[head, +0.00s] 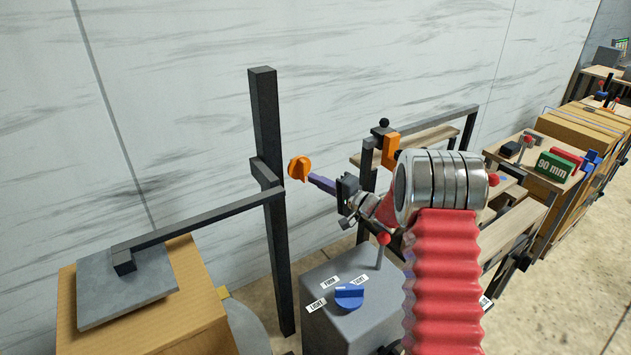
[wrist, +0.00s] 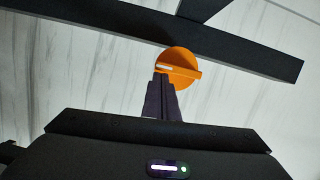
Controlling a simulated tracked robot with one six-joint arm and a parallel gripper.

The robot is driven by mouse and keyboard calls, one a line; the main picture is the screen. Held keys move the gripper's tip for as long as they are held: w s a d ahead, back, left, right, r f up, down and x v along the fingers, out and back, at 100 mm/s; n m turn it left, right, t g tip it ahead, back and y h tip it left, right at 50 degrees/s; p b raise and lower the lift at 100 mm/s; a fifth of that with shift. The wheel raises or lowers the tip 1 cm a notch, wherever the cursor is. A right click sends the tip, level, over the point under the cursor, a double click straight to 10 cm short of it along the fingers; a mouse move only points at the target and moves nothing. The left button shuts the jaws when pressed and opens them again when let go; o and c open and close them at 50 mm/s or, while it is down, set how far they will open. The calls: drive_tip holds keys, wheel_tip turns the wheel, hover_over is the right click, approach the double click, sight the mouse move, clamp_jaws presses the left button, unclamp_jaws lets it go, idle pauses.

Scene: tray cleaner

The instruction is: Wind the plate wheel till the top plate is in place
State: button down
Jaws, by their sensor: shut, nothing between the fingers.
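The plate wheel, an orange round knob (head: 299,168) with a raised grip bar, sits at the black upright post in the head view. A grey square plate (head: 100,294), apparently the top plate, hangs from a black arm at or just over a cardboard-coloured block (head: 200,322); any gap is hidden.
A black post (head: 264,120) with a side arm (head: 200,215) stands left of my gripper. Below is a grey box with a blue knob (head: 349,296) and labels. An orange clamp (head: 390,150) and wooden shelves are behind my arm. Bare floor lies at right.

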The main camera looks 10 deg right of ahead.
drive_tip(key=v, duration=0.7)
idle(0.3)
drive_tip(key=s+a+r+n+g, duration=0.45)
drive_tip(key=s+a, duration=0.35)
drive_tip(key=s, duration=0.3)
drive_tip(key=s+a+r+n+g, duration=0.3)
drive_tip(key=s+a+r+g, duration=0.25)
drive_tip(key=s+a, duration=0.4)
drive_tip(key=s+d+h, duration=0.3)
drive_tip(key=s, duration=0.4)
drive_tip(key=s+d+n+h, duration=0.1)
drive_tip(key=s+d+h, duration=0.2)
drive_tip(key=s, duration=0.4)
drive_tip(key=s+d+n+t+h, duration=0.1)
drive_tip(key=s+d+h, duration=0.2)
drive_tip(key=s, duration=0.5)
drive_tip(key=shift+d+r+h, duration=0.3)
drive_tip(key=shift+d+h, duration=0.1)
drive_tip(key=shift+d, duration=0.1)
